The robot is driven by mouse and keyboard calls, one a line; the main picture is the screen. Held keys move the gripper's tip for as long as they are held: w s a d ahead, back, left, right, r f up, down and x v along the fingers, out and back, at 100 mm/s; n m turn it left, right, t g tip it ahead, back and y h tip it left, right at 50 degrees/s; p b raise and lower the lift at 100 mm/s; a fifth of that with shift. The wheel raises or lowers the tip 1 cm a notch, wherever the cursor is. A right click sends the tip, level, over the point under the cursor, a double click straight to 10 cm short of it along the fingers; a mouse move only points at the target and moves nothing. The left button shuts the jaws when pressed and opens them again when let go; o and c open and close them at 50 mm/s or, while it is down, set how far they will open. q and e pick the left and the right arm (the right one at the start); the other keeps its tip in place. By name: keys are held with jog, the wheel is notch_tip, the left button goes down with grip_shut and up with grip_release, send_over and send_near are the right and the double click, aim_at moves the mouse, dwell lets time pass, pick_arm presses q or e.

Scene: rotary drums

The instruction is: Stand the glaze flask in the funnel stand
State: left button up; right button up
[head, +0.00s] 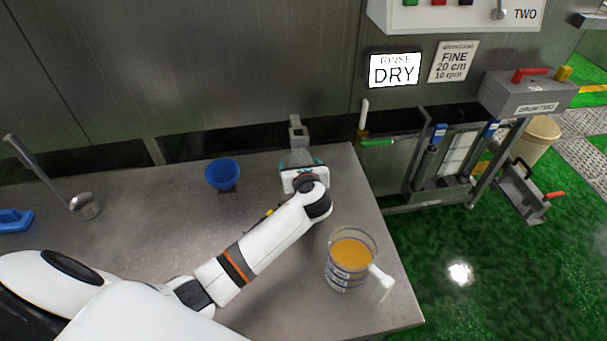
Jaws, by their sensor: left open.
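My left gripper (301,160) reaches over the back right of the steel table, with its jaws open. A grey piece with a narrow upright neck (296,130), which looks like the glaze flask, stands just beyond the hand. Its lower part is hidden by the gripper, so I cannot tell whether the fingers touch it. A blue funnel-shaped cup (222,173) on a small dark base, which looks like the funnel stand, is on the table left of the gripper. It looks empty. My right gripper is not in view.
A clear jug of orange liquid (350,255) stands near the right edge of the steel table (150,235). A metal ladle (84,205) and a blue object (14,220) lie at the left. The table between ladle and blue cup is clear.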

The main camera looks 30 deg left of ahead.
pick_arm(q)
jog(key=v, duration=1)
jog(key=shift+s+d+r, duration=0.15)
jog(key=shift+s+d, duration=0.1)
jog(key=shift+s, duration=0.05)
